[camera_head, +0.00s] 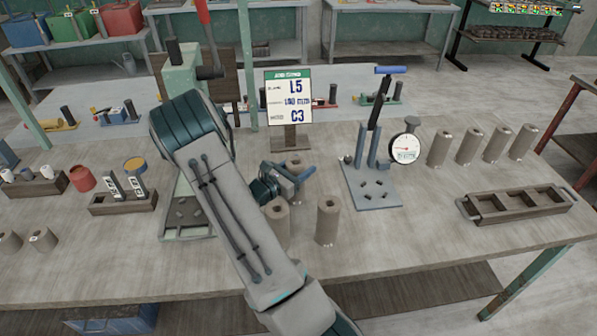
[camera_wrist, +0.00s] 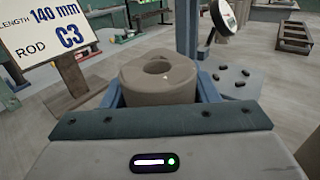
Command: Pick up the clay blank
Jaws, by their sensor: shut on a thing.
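A brown clay blank (camera_wrist: 157,82), a cylinder with a hole in its top, stands between the blue fingers of my gripper (camera_wrist: 160,93) in the wrist view. My gripper is shut on it, one finger on each side. In the head view my gripper (camera_head: 297,178) is at the middle of the bench, with the held blank (camera_head: 295,163) partly hidden behind it. Whether its base touches the bench is hidden. Two similar blanks stand nearer, one (camera_head: 327,220) in the open and one (camera_head: 277,222) partly behind my arm.
A sign (camera_head: 289,97) reading L5, 140 mm and C3 stands just behind. A blue-grey lever fixture (camera_head: 372,190) with a dial gauge (camera_head: 404,148) is to the right. Several blanks (camera_head: 468,146) stand farther right, beyond an empty-looking wooden tray (camera_head: 515,204). The front right bench is clear.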

